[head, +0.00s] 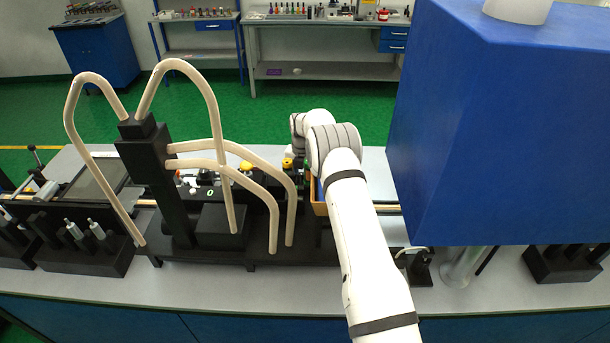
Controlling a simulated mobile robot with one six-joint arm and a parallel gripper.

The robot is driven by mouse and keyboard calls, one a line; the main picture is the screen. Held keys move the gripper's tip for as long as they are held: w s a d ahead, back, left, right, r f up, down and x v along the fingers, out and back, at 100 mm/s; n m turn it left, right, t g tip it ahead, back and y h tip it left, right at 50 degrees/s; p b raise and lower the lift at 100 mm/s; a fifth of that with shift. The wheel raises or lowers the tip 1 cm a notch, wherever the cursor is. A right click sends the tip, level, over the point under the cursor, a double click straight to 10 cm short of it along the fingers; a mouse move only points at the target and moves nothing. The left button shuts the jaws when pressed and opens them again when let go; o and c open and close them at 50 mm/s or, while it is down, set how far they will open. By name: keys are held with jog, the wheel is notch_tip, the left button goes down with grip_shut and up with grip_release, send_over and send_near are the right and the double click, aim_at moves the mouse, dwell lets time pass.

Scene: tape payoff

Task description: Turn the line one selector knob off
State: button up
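I cannot make out the line one selector knob for certain. Small parts show behind the cream tubes, among them a yellow cap (246,166), a second yellow cap (287,162) and a white round-ended piece (193,190). Any of these could belong to controls, but they are too small to tell. My white arm reaches from the bottom edge up to the middle of the bench and bends there. My gripper does not show; it seems hidden behind my own arm links, so its distance to any knob cannot be seen.
Several bent cream tubes (215,105) rise from a black post (160,185) left of my arm. A large blue box (490,130) fills the upper right. An orange-edged bin (320,208) sits partly behind my arm. Grey bench top (190,284) is bare along the front.

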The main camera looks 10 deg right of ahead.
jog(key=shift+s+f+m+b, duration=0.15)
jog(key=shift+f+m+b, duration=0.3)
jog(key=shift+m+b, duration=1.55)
jog(key=shift+b, duration=0.6)
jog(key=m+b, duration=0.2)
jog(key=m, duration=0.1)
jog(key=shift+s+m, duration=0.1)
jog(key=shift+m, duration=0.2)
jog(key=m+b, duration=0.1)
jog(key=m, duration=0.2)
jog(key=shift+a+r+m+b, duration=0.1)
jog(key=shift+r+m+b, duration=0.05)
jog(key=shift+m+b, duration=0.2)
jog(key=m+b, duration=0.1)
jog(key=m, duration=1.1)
jog(key=shift+b, duration=0.35)
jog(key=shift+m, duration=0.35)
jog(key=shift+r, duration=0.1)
